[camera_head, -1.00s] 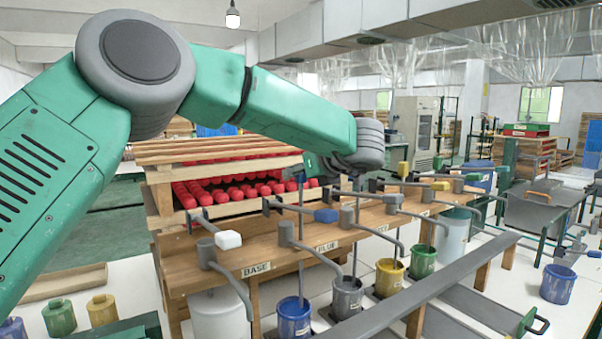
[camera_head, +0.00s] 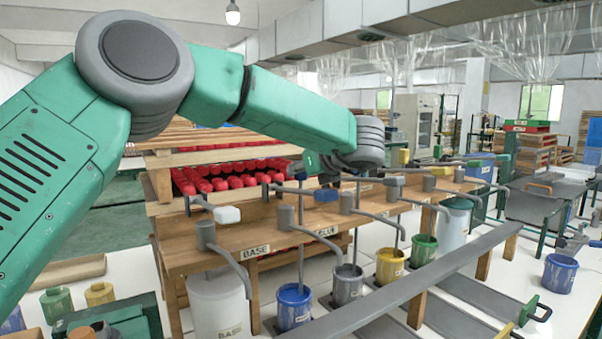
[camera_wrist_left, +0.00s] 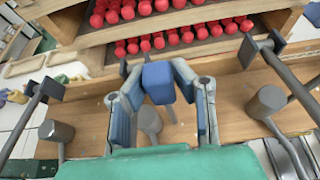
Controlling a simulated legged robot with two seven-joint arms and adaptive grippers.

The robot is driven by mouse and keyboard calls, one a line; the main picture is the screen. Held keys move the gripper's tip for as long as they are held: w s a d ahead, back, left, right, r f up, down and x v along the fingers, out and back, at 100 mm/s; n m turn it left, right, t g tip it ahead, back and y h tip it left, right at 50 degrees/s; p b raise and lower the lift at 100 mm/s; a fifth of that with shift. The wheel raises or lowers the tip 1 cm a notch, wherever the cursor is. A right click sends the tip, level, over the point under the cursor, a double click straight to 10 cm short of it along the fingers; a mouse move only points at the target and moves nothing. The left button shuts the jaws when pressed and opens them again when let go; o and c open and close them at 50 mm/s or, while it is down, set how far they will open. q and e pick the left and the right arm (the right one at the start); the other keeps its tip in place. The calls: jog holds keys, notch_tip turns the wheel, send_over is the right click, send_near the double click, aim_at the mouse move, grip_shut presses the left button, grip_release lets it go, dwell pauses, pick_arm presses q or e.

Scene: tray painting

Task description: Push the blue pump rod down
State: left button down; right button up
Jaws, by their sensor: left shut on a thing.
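The blue pump handle (camera_head: 326,195) is the blue block on a grey lever, on the wooden pump bench beside the "BLUE" label (camera_head: 326,232). My left gripper (camera_head: 328,181) reaches down to it from above, its fingers partly hidden by the wrist. In the left wrist view the blue handle (camera_wrist_left: 158,82) sits between the two fingers of the left gripper (camera_wrist_left: 160,75), which are shut on it. The blue paint bucket (camera_head: 293,308) stands below the spout on the floor side of the bench.
A white pump handle (camera_head: 227,214) is left of the blue one. Grey, yellow (camera_head: 390,265) and green (camera_head: 424,250) buckets stand in a row to the right. A grey rail (camera_head: 430,285) runs in front of them. Red bottles (camera_head: 225,178) fill the shelves behind.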

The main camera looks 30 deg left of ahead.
pick_arm(q)
jog(key=shift+d+f, duration=0.1)
jog(key=shift+f, duration=0.15)
jog(key=c, duration=1.4)
grip_release()
jog(key=shift+o, duration=0.2)
jog(key=shift+w, duration=0.1)
jog(key=shift+s+d+r, duration=0.2)
jog(key=shift+s+d, duration=0.05)
jog(key=shift+d, duration=0.05)
jog(key=v, duration=1.1)
jog(key=shift+d, duration=0.25)
jog(key=shift+w+a, duration=0.1)
jog(key=shift+w, duration=0.05)
